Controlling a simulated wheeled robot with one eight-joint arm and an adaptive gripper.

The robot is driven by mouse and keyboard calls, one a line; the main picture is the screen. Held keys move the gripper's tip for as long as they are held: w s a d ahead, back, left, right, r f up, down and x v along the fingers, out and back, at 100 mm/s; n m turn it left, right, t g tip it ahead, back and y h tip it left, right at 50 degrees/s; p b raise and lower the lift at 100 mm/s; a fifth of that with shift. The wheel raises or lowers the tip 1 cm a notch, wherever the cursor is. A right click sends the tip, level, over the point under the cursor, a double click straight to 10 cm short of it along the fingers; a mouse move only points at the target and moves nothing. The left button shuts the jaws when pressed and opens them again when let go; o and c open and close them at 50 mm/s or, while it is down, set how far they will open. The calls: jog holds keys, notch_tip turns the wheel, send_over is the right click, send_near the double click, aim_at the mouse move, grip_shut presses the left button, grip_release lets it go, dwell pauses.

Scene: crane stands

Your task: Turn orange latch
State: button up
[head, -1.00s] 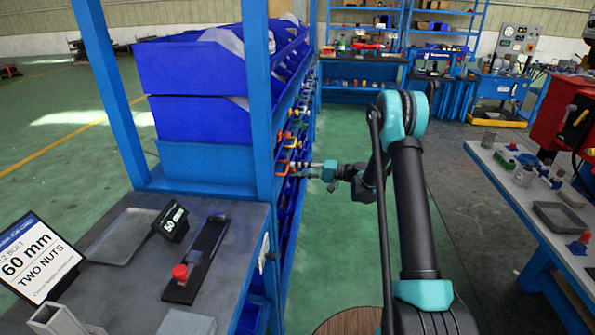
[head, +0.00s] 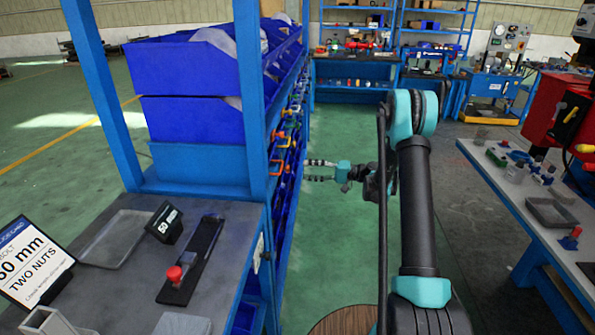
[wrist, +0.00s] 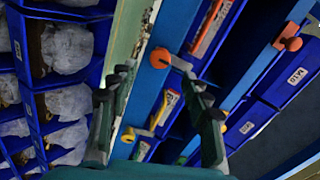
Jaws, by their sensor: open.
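Orange latches line the blue rack's side in the head view. One orange latch (head: 277,165) is level with my gripper, and another (head: 279,135) is higher up. My gripper (head: 307,170) is open and empty, with a visible gap between its fingertips and the rack. In the wrist view, an orange latch (wrist: 160,58) with a round knob and a pale lever appears between the tips of my gripper (wrist: 162,74). Its lever runs toward the right finger; I cannot tell whether they touch. A red-orange latch (wrist: 290,40) is at the upper right.
Yellow-orange latches (wrist: 128,135) sit lower on the rack. Blue bins (head: 190,118) fill the rack. A grey workbench (head: 120,285) stands at the near left, and a worktable (head: 490,172) at right. The green aisle floor (head: 345,225) is clear.

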jog(key=shift+s+d, duration=0.1)
jog(key=shift+d, duration=2.3)
jog(key=s+d+r+m+t+h, duration=0.1)
jog(key=s+h, duration=0.3)
jog(key=s, duration=0.4)
jog(key=s+d+r+m+t+h, duration=0.1)
jog(key=s+r+h, duration=0.1)
jog(key=s+h, duration=0.4)
jog(key=s+d+f+h, duration=0.1)
jog(key=s+d, duration=0.3)
jog(key=s, duration=0.4)
jog(key=s+d+f+t+h, duration=0.1)
jog(key=s+d+f+h, duration=0.1)
jog(key=s+d+h, duration=0.2)
jog(key=s+d+f+h, duration=0.2)
jog(key=s+d, duration=0.4)
jog(key=s, duration=0.5)
jog(key=shift+s+n+t+h, duration=0.3)
jog(key=shift+h, duration=0.2)
jog(key=shift+d+f, duration=0.1)
